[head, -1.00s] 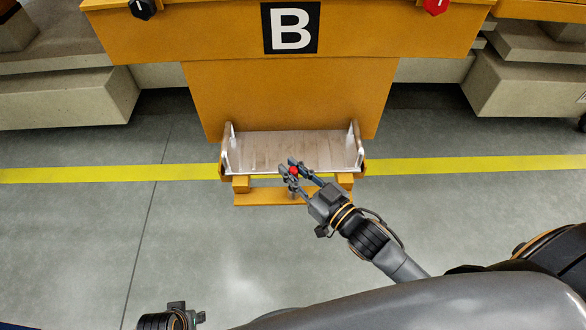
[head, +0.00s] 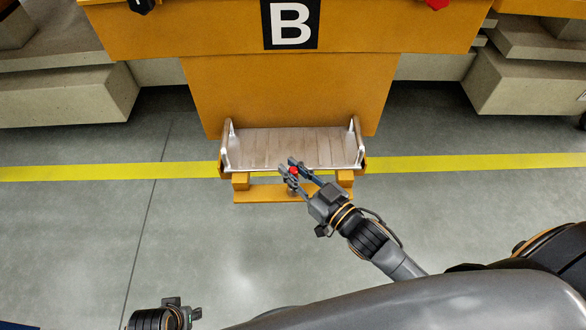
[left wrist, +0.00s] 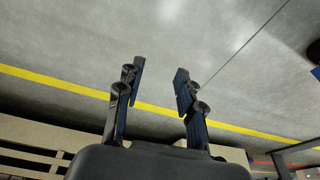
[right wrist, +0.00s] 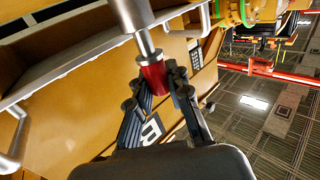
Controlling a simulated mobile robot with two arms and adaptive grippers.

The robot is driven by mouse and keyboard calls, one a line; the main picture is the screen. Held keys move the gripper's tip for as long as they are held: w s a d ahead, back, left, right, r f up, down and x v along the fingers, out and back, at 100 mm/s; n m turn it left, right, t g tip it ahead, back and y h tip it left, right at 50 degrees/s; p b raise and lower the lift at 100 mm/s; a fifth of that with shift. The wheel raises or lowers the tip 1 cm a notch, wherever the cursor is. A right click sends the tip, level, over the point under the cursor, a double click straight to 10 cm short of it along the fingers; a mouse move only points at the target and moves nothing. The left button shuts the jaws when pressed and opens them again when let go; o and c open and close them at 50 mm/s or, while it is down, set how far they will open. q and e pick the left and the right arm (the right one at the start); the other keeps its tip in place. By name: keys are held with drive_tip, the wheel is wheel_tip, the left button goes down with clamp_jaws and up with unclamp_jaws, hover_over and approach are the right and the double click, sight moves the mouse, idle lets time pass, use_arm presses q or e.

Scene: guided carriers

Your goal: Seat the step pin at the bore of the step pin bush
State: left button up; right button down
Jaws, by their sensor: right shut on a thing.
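The step pin has a red grip (right wrist: 152,78) and a bare metal shaft; its red part also shows in the head view (head: 294,170). My right gripper (right wrist: 170,75) is shut on it, in front of the metal tray at carrier B; it shows in the head view too (head: 288,166). In the right wrist view a wider metal section meets the thin shaft and runs out of the top edge. I cannot tell whether it belongs to the pin or the bush. I cannot make out the bush or its bore. My left gripper (left wrist: 160,80) is open and empty, low over the floor.
The orange carrier (head: 285,90) bears a B label (head: 290,24) and a silver tray (head: 255,150) with raised side rails. An orange bar (head: 250,195) lies below the tray. A yellow floor line (head: 450,164) runs behind. The floor at left is clear.

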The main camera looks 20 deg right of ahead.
use_arm(q)
drive_tip(key=shift+s+r, duration=0.1)
drive_tip(key=shift+r, duration=0.15)
use_arm(e)
drive_tip(key=shift+f, duration=0.15)
use_arm(q)
drive_tip(key=shift+r, duration=0.15)
use_arm(e)
drive_tip(key=shift+f+b, duration=0.35)
drive_tip(key=shift+f, duration=0.05)
use_arm(q)
drive_tip(key=shift+w+r, duration=0.15)
drive_tip(key=shift+r, duration=0.4)
drive_tip(key=shift+w+r, duration=0.15)
drive_tip(key=shift+r, duration=0.4)
use_arm(e)
drive_tip(key=shift+f, duration=0.2)
drive_tip(key=c, duration=1.2)
unclamp_jaws()
use_arm(q)
drive_tip(key=shift+r, duration=0.15)
drive_tip(key=shift+s+a, duration=0.1)
drive_tip(key=shift+s, duration=0.05)
use_arm(e)
drive_tip(key=v, duration=1.2)
drive_tip(key=shift+r, duration=0.1)
